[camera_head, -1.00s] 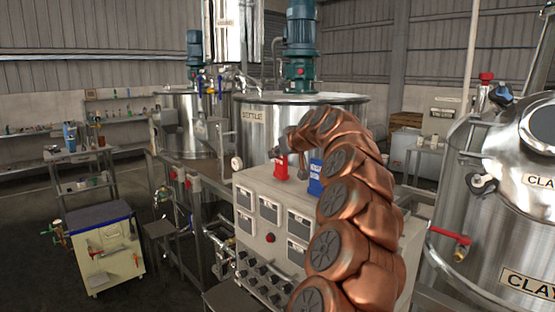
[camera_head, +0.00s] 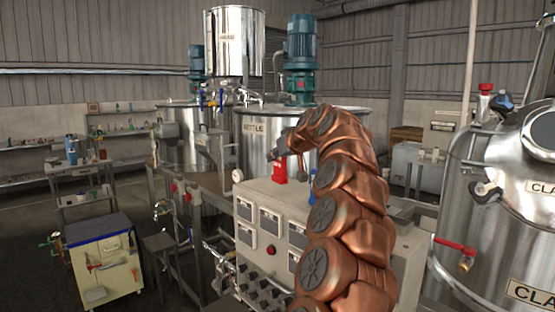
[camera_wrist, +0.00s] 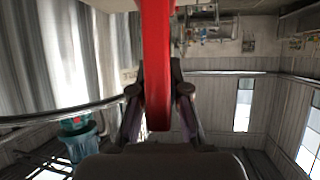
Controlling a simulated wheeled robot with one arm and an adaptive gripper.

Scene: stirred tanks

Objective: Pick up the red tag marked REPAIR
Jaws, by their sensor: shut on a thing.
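The red tag (camera_head: 279,170) shows at the top edge of the grey control cabinet, just below my gripper (camera_head: 282,149). In the wrist view the red tag (camera_wrist: 157,70) runs as a long red strip between the two fingers of my gripper (camera_wrist: 160,92), which are shut on it. Its lettering cannot be read in either view. I cannot tell whether its lower end touches the cabinet top.
The control cabinet (camera_head: 258,190) with dials stands below my gripper. The steel kettle tank (camera_head: 253,150) is close behind it. Another steel tank (camera_head: 480,235) with a red-handled valve (camera_head: 452,242) is at right. A cream cart (camera_head: 105,262) stands at lower left.

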